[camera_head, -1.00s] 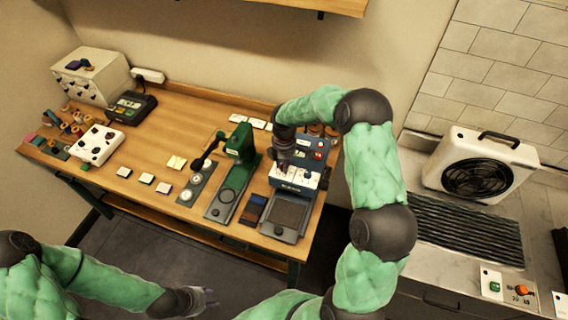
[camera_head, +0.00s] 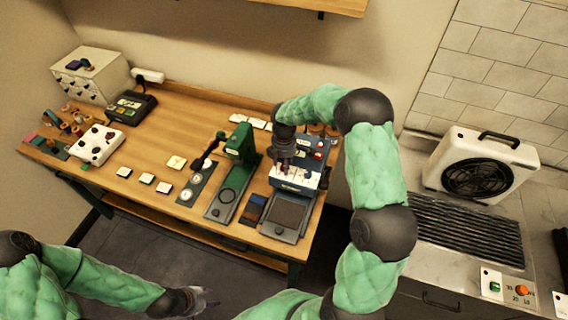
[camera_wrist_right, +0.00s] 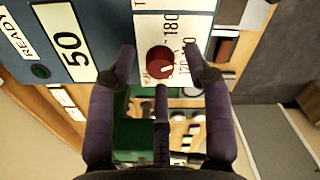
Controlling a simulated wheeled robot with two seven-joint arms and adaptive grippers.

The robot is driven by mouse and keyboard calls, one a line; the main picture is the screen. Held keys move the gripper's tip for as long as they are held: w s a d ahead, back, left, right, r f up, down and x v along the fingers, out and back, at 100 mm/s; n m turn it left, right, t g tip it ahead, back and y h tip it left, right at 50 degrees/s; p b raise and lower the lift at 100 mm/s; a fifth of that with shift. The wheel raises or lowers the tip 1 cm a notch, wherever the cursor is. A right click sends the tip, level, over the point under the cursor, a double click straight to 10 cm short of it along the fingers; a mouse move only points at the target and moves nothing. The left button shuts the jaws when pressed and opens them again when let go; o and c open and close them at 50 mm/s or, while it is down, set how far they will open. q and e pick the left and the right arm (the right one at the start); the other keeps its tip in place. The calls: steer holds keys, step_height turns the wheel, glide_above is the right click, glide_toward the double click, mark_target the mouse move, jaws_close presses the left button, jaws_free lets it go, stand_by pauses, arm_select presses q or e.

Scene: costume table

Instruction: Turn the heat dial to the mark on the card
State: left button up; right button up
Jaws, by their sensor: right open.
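The heat dial is a red knob (camera_wrist_right: 160,63) with a pale pointer line, on a white plate (camera_wrist_right: 175,22) printed with numbers including 180, in the right wrist view. My right gripper (camera_wrist_right: 160,55) is open, its fingers spread on both sides of the dial; I cannot tell whether they touch it. In the head view my right gripper (camera_head: 284,158) is over the blue machine (camera_head: 289,185), and the dial cannot be made out. My left gripper (camera_head: 200,303) is low over the floor; its fingers are too small to read. I cannot tell which card bears the mark.
A green press (camera_head: 240,145) stands left of the blue machine. Several small white cards lie on the wooden table (camera_head: 140,150). A fan heater (camera_head: 475,165) stands on the right counter, near an orange knob (camera_head: 521,290).

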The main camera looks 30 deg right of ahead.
step_height(320, 180, up, 12)
steer(key=shift+f, duration=0.2)
arm_select(q)
steer(key=shift+s, duration=0.1)
arm_select(e)
steer(key=shift+f, duration=0.1)
stand_by(0.5)
